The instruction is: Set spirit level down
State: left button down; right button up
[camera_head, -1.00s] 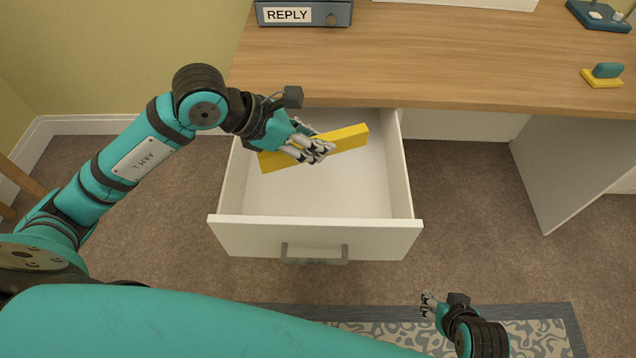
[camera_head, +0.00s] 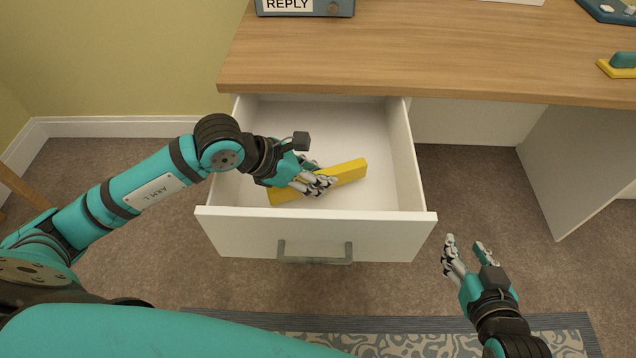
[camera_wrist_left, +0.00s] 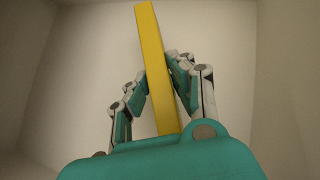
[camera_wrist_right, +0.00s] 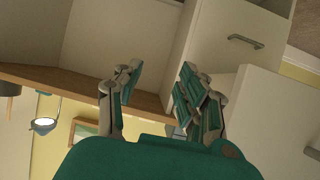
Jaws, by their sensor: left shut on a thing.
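The yellow spirit level (camera_head: 347,172) is a long bar at a slant inside the open white drawer. My left gripper (camera_head: 322,185) is shut on it near its middle. In the left wrist view the level (camera_wrist_left: 153,60) runs between the two fingers (camera_wrist_left: 158,92), with pale drawer surfaces around it. I cannot tell whether the level touches the drawer floor. My right gripper (camera_head: 468,250) is open and empty to the right of the drawer front, with its fingers apart in the right wrist view (camera_wrist_right: 155,90).
The drawer (camera_head: 315,235) is pulled out below the wooden desk top (camera_head: 420,50), its floor otherwise bare. Its front panel carries a grey handle (camera_head: 315,253). A grey REPLY box (camera_head: 335,8) and a teal-and-yellow object (camera_head: 622,62) stand on the desk.

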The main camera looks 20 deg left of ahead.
pick_arm(q)
notch_tip(320, 180, down, 2)
jog(key=shift+f, duration=0.2)
pick_arm(e)
jog(key=shift+w+a+r+t+y, duration=0.2)
jog(key=shift+w+r+t, duration=0.2)
jog(key=shift+r, duration=0.25)
jog(key=shift+w+a+r+t+y, duration=0.15)
jog(key=shift+w+r+t, duration=0.25)
jog(key=shift+r, duration=0.2)
pick_arm(q)
jog(key=shift+f+b, duration=0.1)
jog(key=shift+b, duration=0.2)
jog(key=c, duration=1.1)
grip_release()
jog(key=shift+c, duration=0.2)
pick_arm(e)
jog(key=shift+w+a+r+t, duration=0.2)
jog(key=shift+r+t, duration=0.1)
jog(key=shift+r, duration=0.15)
